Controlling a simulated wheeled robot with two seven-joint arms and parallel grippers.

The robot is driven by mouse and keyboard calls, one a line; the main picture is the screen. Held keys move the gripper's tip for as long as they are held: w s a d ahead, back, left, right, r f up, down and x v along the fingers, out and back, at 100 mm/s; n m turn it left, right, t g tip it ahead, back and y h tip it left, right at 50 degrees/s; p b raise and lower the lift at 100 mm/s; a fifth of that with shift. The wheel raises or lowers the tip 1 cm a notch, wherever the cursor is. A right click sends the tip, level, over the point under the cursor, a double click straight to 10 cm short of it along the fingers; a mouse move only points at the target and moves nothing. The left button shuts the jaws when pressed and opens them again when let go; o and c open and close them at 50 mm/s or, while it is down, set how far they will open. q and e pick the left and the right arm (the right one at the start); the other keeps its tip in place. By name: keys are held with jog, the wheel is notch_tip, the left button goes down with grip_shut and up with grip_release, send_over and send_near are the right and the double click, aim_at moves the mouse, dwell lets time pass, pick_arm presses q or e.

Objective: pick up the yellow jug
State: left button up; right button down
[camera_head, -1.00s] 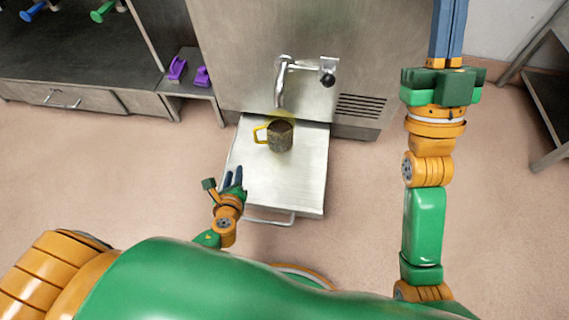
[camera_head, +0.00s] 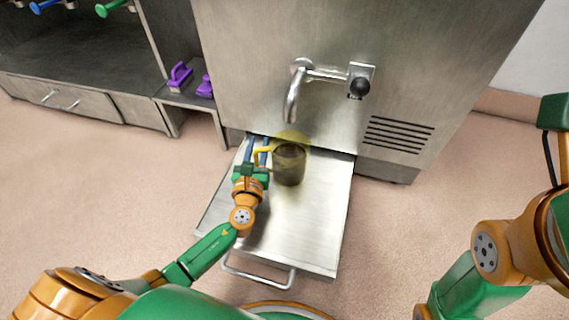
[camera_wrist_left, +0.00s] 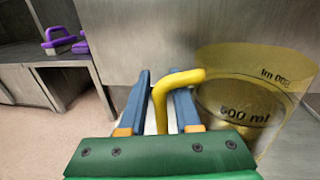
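The yellow jug (camera_head: 289,166) is see-through, with a dark lower part, and stands upright on a metal tray (camera_head: 312,250) below a tap. Its yellow handle (camera_wrist_left: 163,98) is on its left side; the jug body (camera_wrist_left: 245,100) shows at the right of the left wrist view with a "500 ml" mark. My left gripper (camera_head: 256,150) is at the handle, and in the left wrist view its blue fingers (camera_wrist_left: 162,100) stand apart, one on each side of the handle. Gaps show beside the handle. My right arm is at the right edge; its fingers are out of frame.
The metal tap (camera_head: 292,95) hangs above and close behind the jug, on a steel machine (camera_head: 420,60). A purple-handled tool (camera_head: 180,77) lies on a low shelf at the left. The tray's right side is clear.

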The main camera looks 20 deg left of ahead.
pick_arm(q)
grip_shut()
jog(key=shift+r, duration=0.1)
dwell(1.2)
